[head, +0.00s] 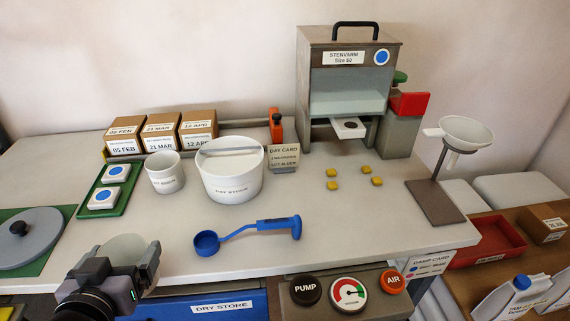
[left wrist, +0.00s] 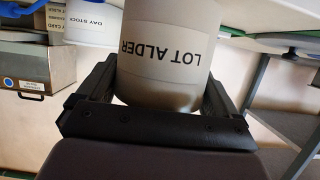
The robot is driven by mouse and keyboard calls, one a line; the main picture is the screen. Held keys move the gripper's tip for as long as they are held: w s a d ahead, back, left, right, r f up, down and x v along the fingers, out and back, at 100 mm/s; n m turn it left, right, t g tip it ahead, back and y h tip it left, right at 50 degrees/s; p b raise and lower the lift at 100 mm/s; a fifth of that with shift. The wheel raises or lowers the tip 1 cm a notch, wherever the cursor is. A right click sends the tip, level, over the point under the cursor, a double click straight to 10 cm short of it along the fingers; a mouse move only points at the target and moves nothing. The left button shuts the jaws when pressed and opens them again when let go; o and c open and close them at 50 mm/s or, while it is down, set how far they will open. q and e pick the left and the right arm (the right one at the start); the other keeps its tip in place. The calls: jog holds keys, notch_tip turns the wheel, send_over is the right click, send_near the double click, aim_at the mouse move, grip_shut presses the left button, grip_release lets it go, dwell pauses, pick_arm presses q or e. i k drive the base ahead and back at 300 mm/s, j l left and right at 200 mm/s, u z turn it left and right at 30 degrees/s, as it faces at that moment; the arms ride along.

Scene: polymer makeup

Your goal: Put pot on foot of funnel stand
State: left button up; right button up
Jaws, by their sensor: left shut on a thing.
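My left gripper (head: 122,266) is at the table's front left edge, shut on a pale pot (head: 124,250). The left wrist view shows the pot (left wrist: 165,75) between the two fingers, with an upside-down label reading LOT ALDER. In the head view my gripper hides much of the pot. The funnel stand is at the table's right end, with a white funnel (head: 466,131) held above a flat brown foot (head: 435,203). The foot's visible top is bare. The gripper and pot are far to the left of the stand. My right gripper is not in view.
A blue scoop (head: 243,235) lies at the front middle. A white DAY STOCK tub (head: 230,185) and a smaller white pot (head: 164,174) stand behind it. Several yellow pieces (head: 332,172) lie before the grey machine (head: 347,85).

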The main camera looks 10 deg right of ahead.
aim_at(435, 201)
jog(key=l+z, duration=0.2)
jog(key=l, duration=0.9)
jog(key=l+z, duration=0.2)
jog(key=l, duration=0.9)
